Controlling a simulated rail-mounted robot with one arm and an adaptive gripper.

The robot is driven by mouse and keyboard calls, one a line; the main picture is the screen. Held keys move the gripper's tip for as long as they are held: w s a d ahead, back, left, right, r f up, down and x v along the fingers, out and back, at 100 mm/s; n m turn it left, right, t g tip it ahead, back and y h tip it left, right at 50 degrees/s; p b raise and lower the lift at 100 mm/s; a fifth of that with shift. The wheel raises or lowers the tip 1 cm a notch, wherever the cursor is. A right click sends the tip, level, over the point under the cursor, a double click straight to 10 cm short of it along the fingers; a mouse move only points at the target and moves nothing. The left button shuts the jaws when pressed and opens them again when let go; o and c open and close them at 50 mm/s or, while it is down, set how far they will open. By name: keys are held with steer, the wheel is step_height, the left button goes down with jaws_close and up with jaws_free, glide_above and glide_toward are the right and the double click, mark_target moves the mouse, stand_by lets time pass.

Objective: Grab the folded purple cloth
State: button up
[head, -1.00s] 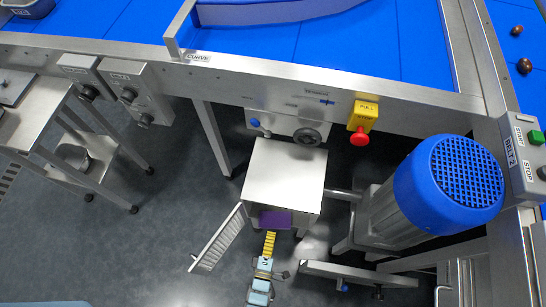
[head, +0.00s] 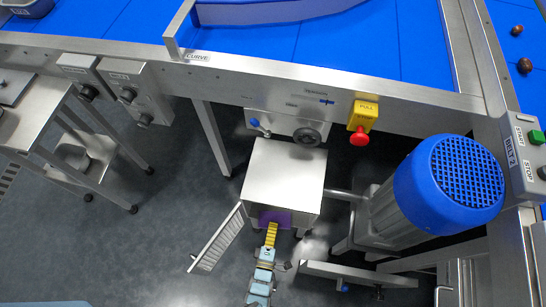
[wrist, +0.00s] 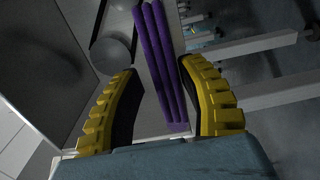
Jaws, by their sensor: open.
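The folded purple cloth (head: 275,216) lies at the front opening of a metal cabinet under the conveyor. In the wrist view the cloth (wrist: 160,60) shows as several stacked purple layers seen edge-on. My gripper (head: 271,226) reaches the cloth from below in the head view and hides part of it. In the wrist view my gripper (wrist: 158,76) is open, with one yellow ridged finger on each side of the cloth's lower end. The cloth is nearer the right finger; I cannot tell whether they touch.
The metal cabinet (head: 285,178) has its slatted door (head: 216,238) swung open to the left. A blue motor (head: 449,180) stands to the right, and a metal bar (head: 360,274) lies low at the right. The red stop button (head: 359,139) is above.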

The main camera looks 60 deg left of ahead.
jaws_close()
steer(key=shift+r, duration=0.1)
step_height(320, 180, up, 3)
steer(key=p, duration=0.2)
steer(key=shift+p, duration=0.35)
steer(key=shift+f, duration=0.35)
steer(key=s+d+r+p, duration=0.3)
steer(key=s+d+r, duration=0.2)
steer(key=s+d, duration=0.4)
steer(key=shift+s+d, duration=0.25)
steer(key=shift+d, duration=0.35)
